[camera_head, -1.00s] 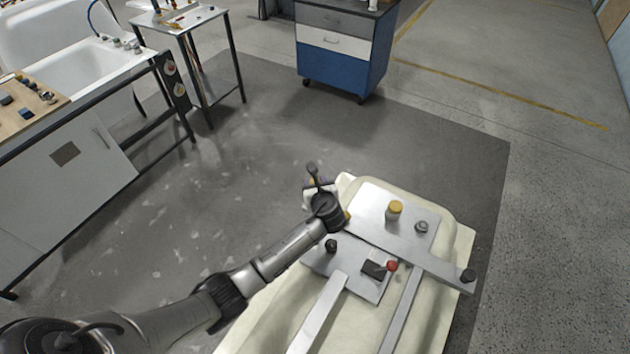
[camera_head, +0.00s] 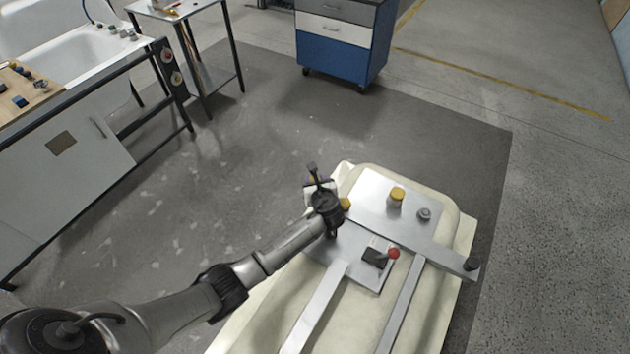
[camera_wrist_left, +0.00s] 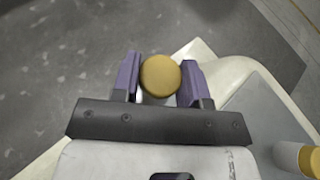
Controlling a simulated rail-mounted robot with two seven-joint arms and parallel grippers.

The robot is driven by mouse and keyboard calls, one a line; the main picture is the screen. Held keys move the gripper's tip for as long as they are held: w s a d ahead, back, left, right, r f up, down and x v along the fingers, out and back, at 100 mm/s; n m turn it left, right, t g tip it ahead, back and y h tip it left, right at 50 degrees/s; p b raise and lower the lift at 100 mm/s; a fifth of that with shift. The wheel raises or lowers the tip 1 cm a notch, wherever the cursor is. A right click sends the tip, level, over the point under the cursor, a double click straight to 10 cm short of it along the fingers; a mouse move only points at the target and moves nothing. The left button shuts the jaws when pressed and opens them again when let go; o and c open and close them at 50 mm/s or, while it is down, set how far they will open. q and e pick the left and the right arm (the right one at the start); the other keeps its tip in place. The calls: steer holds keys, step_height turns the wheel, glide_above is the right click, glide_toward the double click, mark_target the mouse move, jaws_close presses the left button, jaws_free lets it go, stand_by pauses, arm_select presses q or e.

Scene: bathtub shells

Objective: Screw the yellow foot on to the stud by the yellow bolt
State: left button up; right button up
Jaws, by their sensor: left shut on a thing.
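My left gripper (camera_head: 319,185) is over the far left corner of the upturned cream tub shell (camera_head: 455,208). In the left wrist view its two purple fingers (camera_wrist_left: 160,80) are shut on the yellow foot (camera_wrist_left: 160,76), whose round top faces the camera. Whether the foot touches a stud underneath is hidden. A small yellow piece (camera_head: 345,204) shows just right of the gripper, perhaps the yellow bolt; the wrist partly hides it. My right gripper is not in view.
A grey foot (camera_head: 424,213), a black foot (camera_head: 471,264), a red knob (camera_head: 393,253) and a black block (camera_head: 375,257) sit on the shell's metalwork. A blue cabinet (camera_head: 343,60) and a small table (camera_head: 180,10) stand beyond. The floor left of the shell is clear.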

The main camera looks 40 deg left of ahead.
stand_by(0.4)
arm_select(q)
steer(key=shift+p, duration=0.4)
stand_by(0.4)
steer(key=shift+p, duration=0.5)
stand_by(0.9)
steer(key=shift+p, duration=0.4)
steer(key=shift+f, duration=0.15)
stand_by(0.4)
steer(key=shift+f+b, duration=0.85)
steer(key=shift+f, duration=0.3)
steer(key=o, duration=1)
